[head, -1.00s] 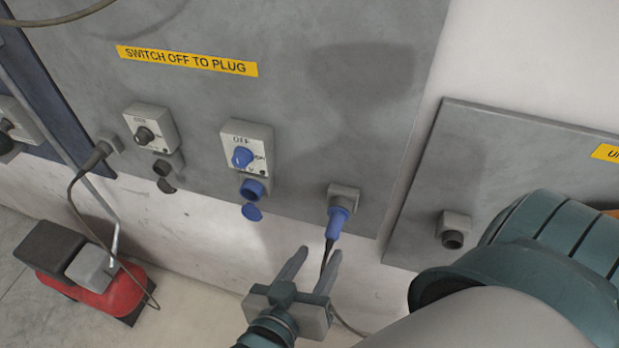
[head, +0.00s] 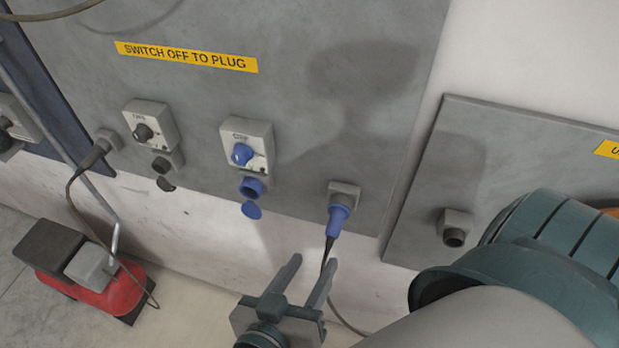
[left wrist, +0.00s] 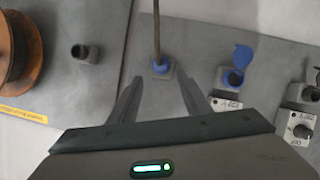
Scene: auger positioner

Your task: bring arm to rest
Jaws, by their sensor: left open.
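My left gripper (head: 306,284) is open and empty in the lower middle of the head view, below the grey panel (head: 300,130). Its two fingers also show apart in the left wrist view (left wrist: 158,95). A blue plug (head: 338,218) sits in the grey socket box (head: 343,193) just beyond the fingertips, with its dark cable hanging down behind them. The gripper does not hold the plug or cable. The left wrist view also shows the blue plug (left wrist: 160,67). My right gripper is not in view; a large arm part of mine fills the lower right of the head view.
A blue-knob switch (head: 244,150) has an open blue socket (head: 251,187) below it. A dark-knob switch (head: 148,128) is further left. A red and black machine (head: 95,285) stands on the floor at left. Another panel (head: 520,150) with a socket (head: 454,232) is at right.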

